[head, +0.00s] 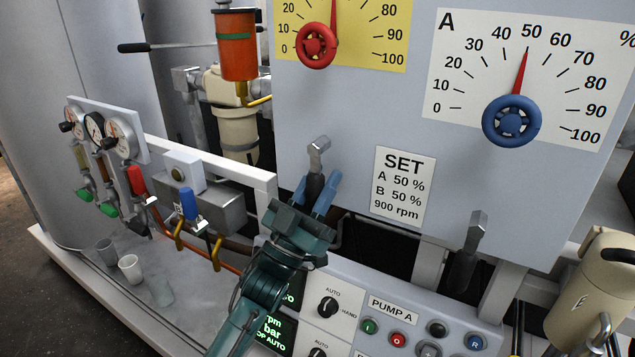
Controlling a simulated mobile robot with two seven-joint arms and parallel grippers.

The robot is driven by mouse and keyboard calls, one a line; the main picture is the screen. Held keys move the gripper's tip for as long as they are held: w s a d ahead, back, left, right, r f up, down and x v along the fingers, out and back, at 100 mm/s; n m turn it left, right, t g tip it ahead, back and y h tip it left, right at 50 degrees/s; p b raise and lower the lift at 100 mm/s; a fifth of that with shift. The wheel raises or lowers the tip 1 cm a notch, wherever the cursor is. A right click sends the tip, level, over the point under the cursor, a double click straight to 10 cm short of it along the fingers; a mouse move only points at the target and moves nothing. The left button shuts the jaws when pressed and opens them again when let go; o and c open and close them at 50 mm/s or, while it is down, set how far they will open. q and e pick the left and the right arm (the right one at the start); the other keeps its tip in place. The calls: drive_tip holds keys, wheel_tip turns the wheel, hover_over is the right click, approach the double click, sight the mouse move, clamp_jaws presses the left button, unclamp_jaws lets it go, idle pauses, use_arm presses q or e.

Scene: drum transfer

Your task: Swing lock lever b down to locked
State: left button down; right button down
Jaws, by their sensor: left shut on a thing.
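Two lock levers with grey metal brackets and black handles sit along the lower part of the pale panel. The left one, under the yellow dial, I take as lock lever b (318,150); no letter shows on it. Its black handle points down from the bracket. My left gripper (319,194) is shut on that handle, its blue fingers on either side, and hides the handle's lower end. The other lever (465,265) hangs down to the right, apart from my gripper. My right gripper is not in view.
Above are the yellow dial (362,45) with a red knob and white dial A (565,75) with a blue knob. A SET card (402,185) is between the levers. The PUMP A control box (400,318) lies below. A cream canister (590,295) stands at right.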

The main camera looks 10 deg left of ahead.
use_arm(q)
drive_tip(key=shift+r+y, duration=0.1)
drive_tip(key=shift+y, duration=0.2)
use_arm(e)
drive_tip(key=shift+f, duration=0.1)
use_arm(q)
drive_tip(key=c, duration=1.1)
unclamp_jaws()
drive_tip(key=b+v, duration=0.2)
drive_tip(key=v, duration=1.1)
drive_tip(key=shift+b, duration=0.35)
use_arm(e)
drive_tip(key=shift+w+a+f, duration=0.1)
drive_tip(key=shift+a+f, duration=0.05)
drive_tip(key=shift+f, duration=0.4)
